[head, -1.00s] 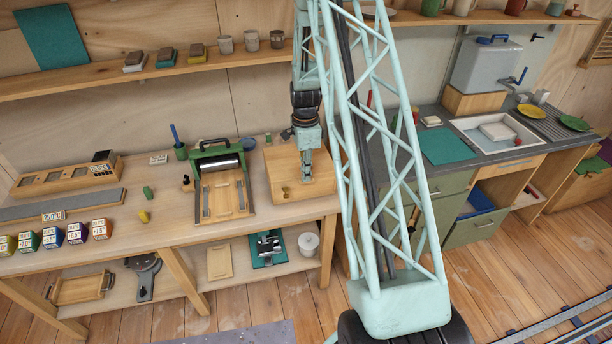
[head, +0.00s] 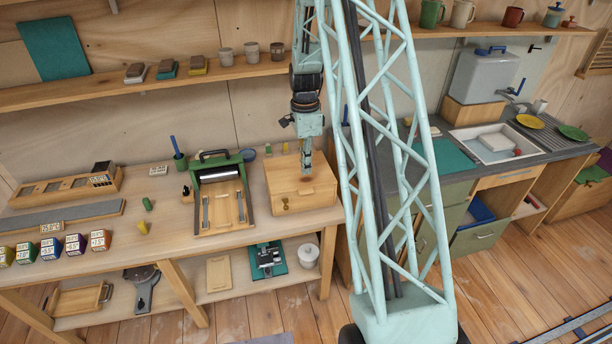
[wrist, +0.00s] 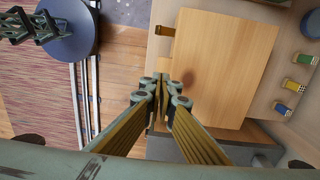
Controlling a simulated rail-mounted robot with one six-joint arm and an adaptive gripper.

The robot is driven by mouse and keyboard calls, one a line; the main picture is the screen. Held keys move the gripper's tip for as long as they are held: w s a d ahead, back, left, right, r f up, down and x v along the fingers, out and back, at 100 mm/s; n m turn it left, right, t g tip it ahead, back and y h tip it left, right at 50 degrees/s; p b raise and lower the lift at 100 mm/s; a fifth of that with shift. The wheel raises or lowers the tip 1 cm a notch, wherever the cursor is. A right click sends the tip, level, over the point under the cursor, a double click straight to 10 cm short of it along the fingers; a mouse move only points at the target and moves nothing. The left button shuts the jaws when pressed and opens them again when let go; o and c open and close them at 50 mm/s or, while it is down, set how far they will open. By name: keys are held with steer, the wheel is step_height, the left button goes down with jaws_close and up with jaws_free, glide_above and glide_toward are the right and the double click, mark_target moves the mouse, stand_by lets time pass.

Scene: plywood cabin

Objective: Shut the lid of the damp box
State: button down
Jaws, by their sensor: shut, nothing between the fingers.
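The damp box (head: 278,182) is a plain pale wooden box near the right end of the workbench, with a small brass knob (head: 285,208) on its front. Its lid lies flat on top and looks shut. The lid (wrist: 232,60) fills the middle right of the wrist view, and a brass fitting (wrist: 164,31) shows past its edge. My gripper (head: 306,176) points down over the lid, its fingers together and empty. The fingers (wrist: 163,82) are near the lid's edge in the wrist view, with a soft shadow beside them. They seem just above the lid; contact is unclear.
A green roller press (head: 220,190) stands left of the box. Small coloured blocks (head: 75,245) line the bench's left front. The wall shelf (head: 230,70) with cups runs behind my arm. A sink counter (head: 490,145) is to the right.

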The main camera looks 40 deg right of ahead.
steer(key=shift+r, duration=2.2)
steer(key=s+a+r+n+t+b, duration=0.1)
steer(key=s+a+r+n+b, duration=0.4)
steer(key=a+r, duration=0.6)
steer(key=s+a+r+n+t+b, duration=0.1)
steer(key=s+a+r+n+b, duration=0.1)
steer(key=s+a+r+n, duration=0.6)
steer(key=s+a+n+t+b, duration=0.2)
steer(key=s+a+n+b, duration=0.6)
steer(key=s+a, duration=1.2)
steer(key=shift+s+r+n, duration=0.4)
steer(key=shift+s+n, duration=0.9)
steer(key=shift+s, duration=0.55)
